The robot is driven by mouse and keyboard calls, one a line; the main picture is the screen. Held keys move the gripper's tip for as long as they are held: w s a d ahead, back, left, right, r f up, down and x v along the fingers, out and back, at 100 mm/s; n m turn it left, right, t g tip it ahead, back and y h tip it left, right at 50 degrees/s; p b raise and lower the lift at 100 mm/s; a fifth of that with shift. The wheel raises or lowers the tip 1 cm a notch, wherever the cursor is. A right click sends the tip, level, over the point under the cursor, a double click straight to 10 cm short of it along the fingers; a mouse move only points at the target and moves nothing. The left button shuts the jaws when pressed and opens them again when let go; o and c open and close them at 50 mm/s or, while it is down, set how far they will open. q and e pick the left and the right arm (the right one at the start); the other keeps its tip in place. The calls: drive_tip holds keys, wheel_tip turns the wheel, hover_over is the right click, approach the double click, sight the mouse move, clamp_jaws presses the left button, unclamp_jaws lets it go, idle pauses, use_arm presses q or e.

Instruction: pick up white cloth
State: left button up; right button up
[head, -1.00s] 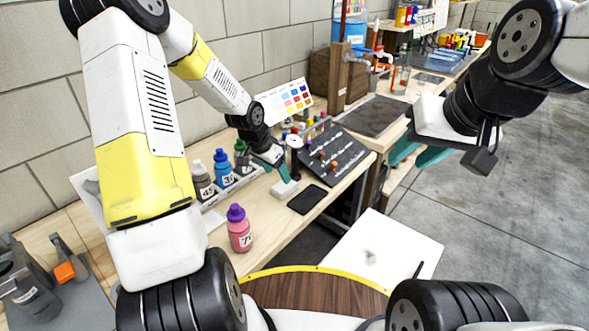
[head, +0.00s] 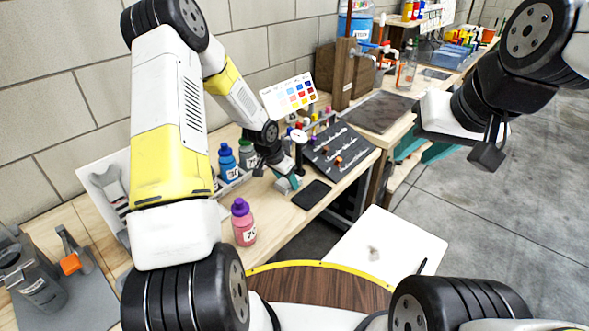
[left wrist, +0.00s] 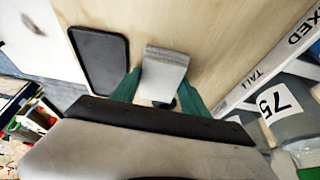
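The white cloth, a small folded pale block, lies on the wooden bench; it shows in the head view (head: 282,187) and in the left wrist view (left wrist: 164,66). My left gripper (head: 288,182) is low over the bench at the cloth. In the left wrist view its green fingers (left wrist: 160,84) are spread, one on each side of the cloth's near end. Whether they touch it is not clear. My right gripper (head: 424,150) hangs at the right, away from the bench, with its green fingers apart and nothing visible between them.
A black flat tray (head: 311,195) lies right beside the cloth. A pink bottle with a purple cap (head: 243,222) stands nearer. Blue and other bottles (head: 227,162) stand in a rack at the left. A dark sloped board (head: 340,153) is behind. A white panel (head: 385,243) is lower right.

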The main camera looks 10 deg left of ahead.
sight(287, 184)
use_arm(q)
drive_tip(key=c, duration=0.6)
drive_tip(key=shift+c, duration=0.2)
drive_tip(key=shift+r, duration=0.55)
wheel_tip(287, 184, up, 2)
drive_tip(key=shift+r, duration=0.1)
drive_tip(key=shift+s+d+r, duration=0.2)
drive_tip(key=shift+s, duration=0.4)
drive_tip(key=s+d, duration=0.1)
drive_tip(key=s, duration=0.3)
drive_tip(key=s+d+r, duration=0.1)
drive_tip(key=s+d, duration=0.1)
drive_tip(key=s, duration=0.3)
drive_tip(key=s+d, duration=0.1)
drive_tip(key=s, duration=0.4)
drive_tip(key=shift+d+r, duration=0.15)
drive_tip(key=shift+d, duration=0.2)
